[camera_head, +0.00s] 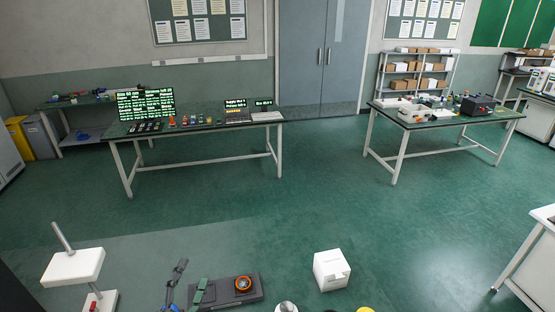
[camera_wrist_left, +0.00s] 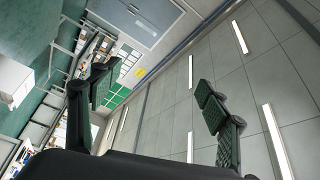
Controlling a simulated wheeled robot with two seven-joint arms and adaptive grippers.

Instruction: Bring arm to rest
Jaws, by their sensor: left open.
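My left gripper (camera_head: 188,284) shows at the bottom edge of the head view, left of the middle. Its two dark fingers stand apart over the near bench, in front of a dark box with an orange knob (camera_head: 243,284). In the left wrist view the gripper (camera_wrist_left: 155,95) has its fingers wide apart with nothing between them. Past them are the ceiling and the tilted room. Most of the left arm is hidden below the frame. My right gripper does not show in either view.
A stand with a white block and grey rod (camera_head: 72,266) is at left on the near bench, and a white cube (camera_head: 331,270) is right of the knob box. Tables with equipment (camera_head: 200,130) (camera_head: 440,121) stand far off. Green floor (camera_head: 330,190) lies open between.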

